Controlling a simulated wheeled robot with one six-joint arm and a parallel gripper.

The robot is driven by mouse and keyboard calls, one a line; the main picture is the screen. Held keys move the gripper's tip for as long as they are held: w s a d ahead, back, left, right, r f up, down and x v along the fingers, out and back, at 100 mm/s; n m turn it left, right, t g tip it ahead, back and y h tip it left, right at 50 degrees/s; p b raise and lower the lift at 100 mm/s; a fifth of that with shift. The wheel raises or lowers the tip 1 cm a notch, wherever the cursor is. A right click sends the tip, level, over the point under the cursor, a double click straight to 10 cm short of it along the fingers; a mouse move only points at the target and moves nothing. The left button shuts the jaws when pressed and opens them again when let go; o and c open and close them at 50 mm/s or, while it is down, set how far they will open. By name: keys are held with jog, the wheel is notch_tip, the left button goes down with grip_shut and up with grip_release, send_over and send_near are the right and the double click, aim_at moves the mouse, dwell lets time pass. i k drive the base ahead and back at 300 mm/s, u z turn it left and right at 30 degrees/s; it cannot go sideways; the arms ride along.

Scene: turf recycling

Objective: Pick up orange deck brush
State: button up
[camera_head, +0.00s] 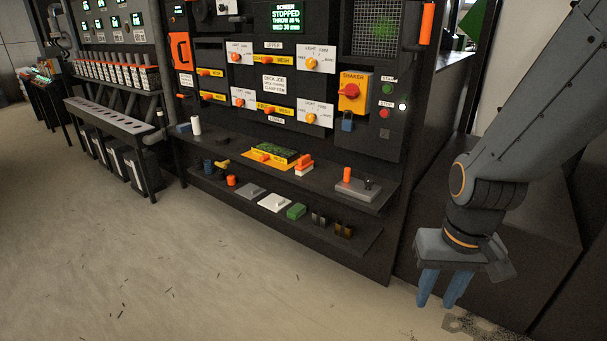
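What looks like the orange deck brush (304,161) is a small block with an orange top and a pale lower part. It rests on the upper shelf of the dark panel, just right of a yellow tray with a green-topped block. My gripper (441,289) hangs at the lower right, pointing down, with two blue fingers. A gap shows between the fingers and nothing is held. It is well to the right of the brush and apart from it, nearer the camera and beyond the shelf's right end.
The upper shelf (330,188) also holds a grey block with an orange knob (359,184) and the yellow tray (262,158). The lower shelf (365,242) holds several small items, including a green block (296,211). A dark cabinet stands behind my arm. The floor (200,270) in front is clear.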

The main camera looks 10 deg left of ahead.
aim_at(305, 164)
jog(key=z, duration=0.15)
jog(key=i, duration=1.05)
jog(key=u, duration=0.8)
jog(key=i, duration=1.45)
jog(key=u, duration=0.15)
